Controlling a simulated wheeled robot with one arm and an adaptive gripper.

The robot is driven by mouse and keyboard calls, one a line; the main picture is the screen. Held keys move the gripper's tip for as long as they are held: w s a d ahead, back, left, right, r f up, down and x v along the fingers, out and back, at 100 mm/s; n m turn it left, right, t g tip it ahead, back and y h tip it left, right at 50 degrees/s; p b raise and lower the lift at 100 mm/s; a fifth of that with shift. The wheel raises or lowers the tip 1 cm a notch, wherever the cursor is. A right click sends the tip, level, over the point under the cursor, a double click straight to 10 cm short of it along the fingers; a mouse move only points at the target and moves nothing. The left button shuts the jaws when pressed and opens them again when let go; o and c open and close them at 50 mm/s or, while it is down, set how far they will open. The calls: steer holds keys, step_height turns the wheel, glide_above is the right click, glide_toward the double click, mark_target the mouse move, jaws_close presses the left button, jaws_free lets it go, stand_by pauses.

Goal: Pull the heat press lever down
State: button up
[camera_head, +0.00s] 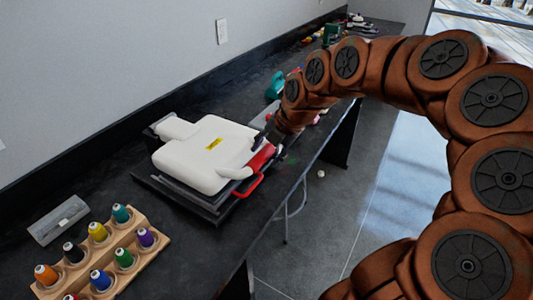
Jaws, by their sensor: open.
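The heat press (204,153) is a white, rounded machine with a yellow label on top. It sits on a dark base on the black counter. Its red lever (262,157) is at the right front side, with a red loop handle lower down near the counter edge. My gripper (270,133) is at the end of the brown arm, just behind the upper end of the red lever. It is open; its dark fingers are small and partly hidden against the counter. I cannot tell whether they touch the lever.
A wooden rack (108,257) with several colored thread spools stands at the front left, beside a grey case (58,220). A teal object (275,86) and other small items lie farther along the counter. The wall (110,70) runs behind. Open floor lies right of the counter.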

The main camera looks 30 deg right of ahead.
steer(key=v, duration=1.1)
steer(key=s+a+f+m+g+h+p, duration=0.1)
steer(key=s+a+f+m+g+p, duration=0.2)
steer(key=s+a+m, duration=0.7)
steer(key=s+f+m+g+p, duration=0.1)
steer(key=s+f+m+p, duration=0.1)
steer(key=s+m, duration=0.5)
steer(key=s+a+f+m+g+h+p, duration=0.1)
steer(key=s+f+m+g, duration=0.1)
steer(key=s+m, duration=0.5)
steer(key=shift+s+a+f+h+p, duration=0.15)
steer(key=shift+a+f+h+p, duration=0.15)
steer(key=shift+f+p, duration=0.1)
steer(key=shift+c, duration=0.3)
